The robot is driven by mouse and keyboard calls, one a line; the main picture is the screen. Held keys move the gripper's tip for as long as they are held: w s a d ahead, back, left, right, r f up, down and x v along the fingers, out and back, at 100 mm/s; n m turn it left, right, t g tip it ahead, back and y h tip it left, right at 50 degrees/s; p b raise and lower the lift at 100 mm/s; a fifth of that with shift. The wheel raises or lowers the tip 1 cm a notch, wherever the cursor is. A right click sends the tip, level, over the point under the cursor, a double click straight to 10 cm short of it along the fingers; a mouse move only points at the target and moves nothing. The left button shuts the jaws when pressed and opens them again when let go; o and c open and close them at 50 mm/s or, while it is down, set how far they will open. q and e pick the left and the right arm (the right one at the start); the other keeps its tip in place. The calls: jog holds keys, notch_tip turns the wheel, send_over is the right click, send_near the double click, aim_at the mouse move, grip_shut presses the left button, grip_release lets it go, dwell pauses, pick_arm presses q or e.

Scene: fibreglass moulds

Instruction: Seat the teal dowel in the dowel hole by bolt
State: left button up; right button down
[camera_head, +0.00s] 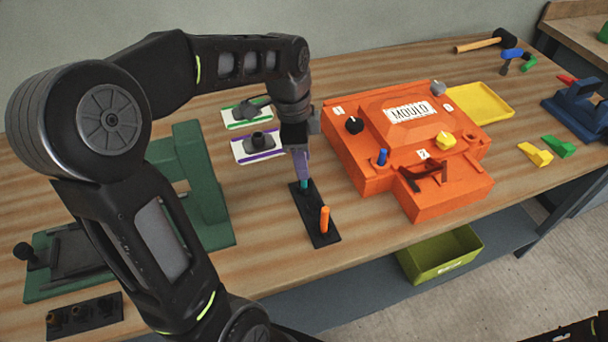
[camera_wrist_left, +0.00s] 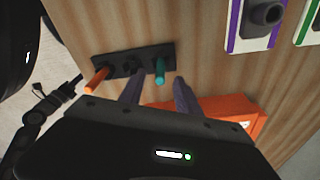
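The teal dowel (camera_head: 305,187) stands upright in a black rack (camera_head: 308,218) on the bench; it also shows in the left wrist view (camera_wrist_left: 160,72). My left gripper (camera_head: 303,176) points down over it. In the left wrist view its fingers (camera_wrist_left: 158,95) are apart, one to each side of the dowel, with a gap showing. The orange mould (camera_head: 380,172), labelled MOULD, lies right of the rack. I cannot make out which of its holes is by a bolt. A dark arm shows at the left of the wrist view, with its tip (camera_wrist_left: 74,84) too small to read.
An orange dowel (camera_head: 324,220) stands in the same rack, close to my left gripper. A blue dowel (camera_head: 382,157), a red-brown clamp (camera_head: 427,175) and knobs stand on the mould. A yellow tray (camera_head: 490,98) lies behind it. A green press (camera_head: 200,180) stands left.

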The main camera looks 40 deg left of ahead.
pick_arm(q)
notch_tip(320, 180, down, 2)
jog(key=shift+w+d+f, duration=0.1)
jog(key=shift+c, duration=0.4)
grip_shut()
dwell(0.4)
